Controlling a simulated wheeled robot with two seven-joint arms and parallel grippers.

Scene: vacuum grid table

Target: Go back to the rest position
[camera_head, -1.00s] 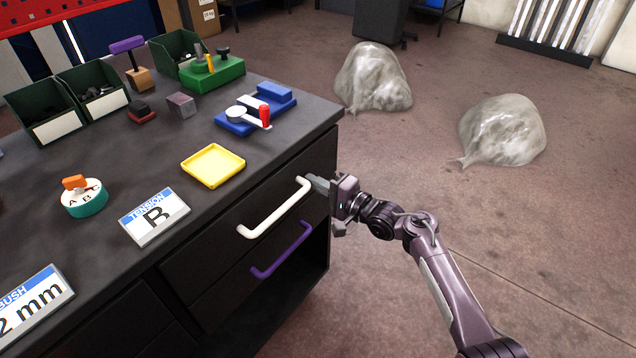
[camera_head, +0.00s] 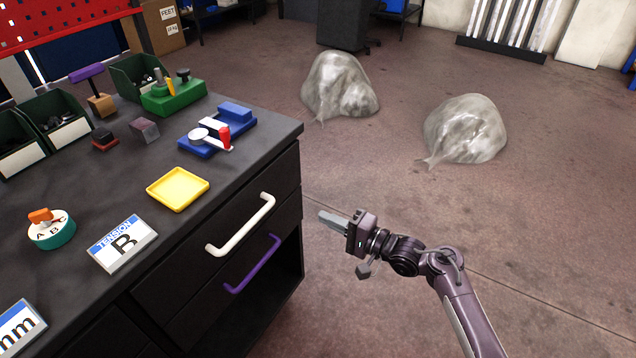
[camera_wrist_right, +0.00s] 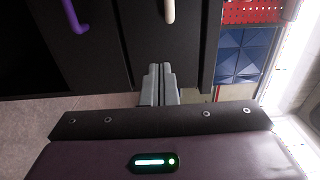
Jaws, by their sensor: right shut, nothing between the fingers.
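My right gripper (camera_head: 328,219) is in the head view, over the floor to the right of the workbench. It is shut and empty, its fingers pointing left toward the drawers and clear of the white handle (camera_head: 241,226). In the right wrist view the closed fingers (camera_wrist_right: 160,75) lie side by side. They point at the dark drawer fronts, where the white handle (camera_wrist_right: 169,10) and purple handle (camera_wrist_right: 75,17) show at the top. My left gripper is in neither view.
The purple drawer handle (camera_head: 253,264) sticks out. Two wrapped bags (camera_head: 340,85) (camera_head: 465,130) lie on the floor behind. Floor around my right arm is clear.

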